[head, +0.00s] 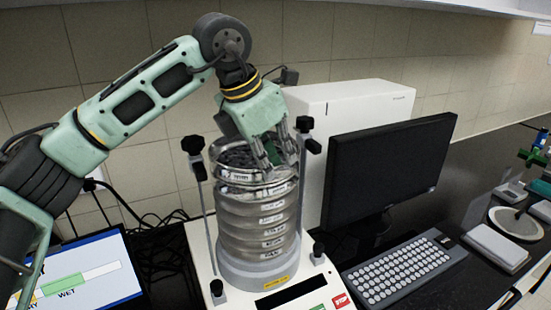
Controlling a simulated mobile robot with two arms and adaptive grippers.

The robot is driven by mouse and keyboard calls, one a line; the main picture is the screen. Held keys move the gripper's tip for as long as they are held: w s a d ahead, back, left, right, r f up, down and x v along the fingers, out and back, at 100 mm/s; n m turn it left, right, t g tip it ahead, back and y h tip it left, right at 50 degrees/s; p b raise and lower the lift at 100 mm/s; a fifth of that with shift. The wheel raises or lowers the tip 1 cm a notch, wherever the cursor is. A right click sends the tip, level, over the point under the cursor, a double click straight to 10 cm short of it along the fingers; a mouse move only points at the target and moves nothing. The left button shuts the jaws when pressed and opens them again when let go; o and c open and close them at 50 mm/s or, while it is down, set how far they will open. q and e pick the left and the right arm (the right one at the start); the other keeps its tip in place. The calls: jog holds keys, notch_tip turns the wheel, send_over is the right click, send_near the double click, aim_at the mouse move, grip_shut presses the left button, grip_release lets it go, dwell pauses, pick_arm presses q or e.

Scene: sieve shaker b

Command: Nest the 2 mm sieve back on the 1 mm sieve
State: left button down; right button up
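The top sieve (235,180), which I take as the 2 mm sieve, is a shiny metal ring with dark grains inside. It sits at the top of the sieve stack (262,222), slightly offset to the left. The ring under it, probably the 1 mm sieve (262,193), is mostly covered. Its label is too small to read surely. My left gripper (274,158) reaches down from above, its fingers at the right part of the top sieve's rim, apparently closed on it. Whether the two rings are fully seated is hard to tell. My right gripper is out of view.
Clamp rods with black knobs (193,146) (305,124) flank the stack on the shaker base (290,292). A white box (345,98) stands behind, a monitor (390,170) and keyboard (403,270) to the right. A screen showing WET (80,275) is at lower left.

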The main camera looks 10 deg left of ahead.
pick_arm(q)
jog(key=c, duration=1.9)
grip_release()
jog(key=shift+s, duration=0.1)
jog(key=shift+o, duration=0.2)
jog(key=shift+r+p, duration=2.55)
jog(key=shift+r, duration=1)
jog(key=shift+f, duration=0.1)
